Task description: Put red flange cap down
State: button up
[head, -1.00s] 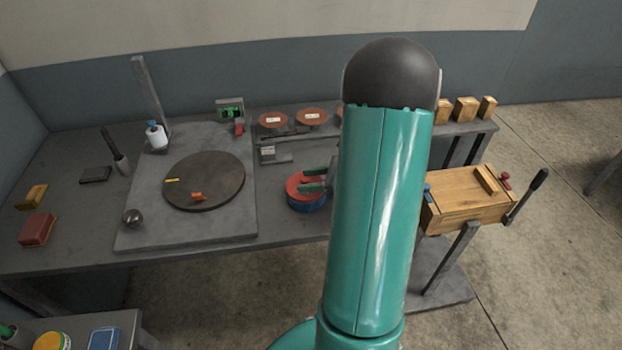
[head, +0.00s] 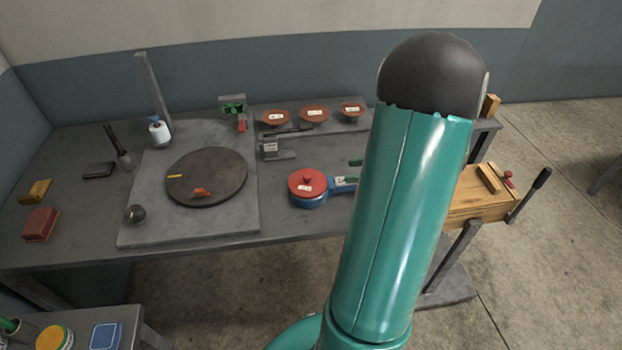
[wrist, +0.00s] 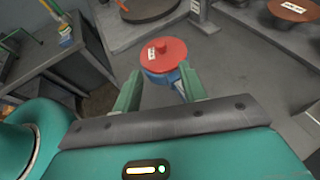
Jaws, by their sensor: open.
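The red flange cap (head: 307,182), a disc with a small knob and a white label, sits on top of a round blue body (head: 308,201) on the table. In the wrist view the red cap (wrist: 163,54) lies ahead of my fingers, with the blue body under it. My gripper (wrist: 160,92) is open and empty, its two green fingers apart on the near side of the cap. In the head view my green fingertips (head: 350,172) show to the right of the cap, and my arm hides the rest of the gripper.
A dark round turntable (head: 207,178) on a grey plate stands left of the cap. Several labelled reddish-brown discs (head: 314,114) line the back ledge. A wooden box with a lever (head: 480,195) is at the right. Bare table lies in front of the turntable's right side.

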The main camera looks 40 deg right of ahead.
jog(key=w+a+r+n+g, duration=0.2)
jog(key=a+r+n+g, duration=0.15)
jog(key=a+n, duration=0.4)
jog(key=w+a+r+n+g, duration=0.2)
jog(key=a+r+n+g, duration=0.15)
jog(key=a, duration=0.75)
jog(key=s+a+r+n+h, duration=0.2)
jog(key=a+r+n+h, duration=0.1)
jog(key=a+n, duration=0.4)
jog(key=s+a+r+n+t+h, duration=0.1)
jog(key=s+a+r+n+h, duration=0.1)
jog(key=a+n, duration=0.6)
jog(key=r+n+h, duration=0.1)
jog(key=n+h, duration=0.1)
jog(key=n, duration=0.1)
jog(key=shift+s+a+r, duration=0.15)
jog(key=shift+s+r, duration=0.1)
jog(key=shift+s, duration=0.15)
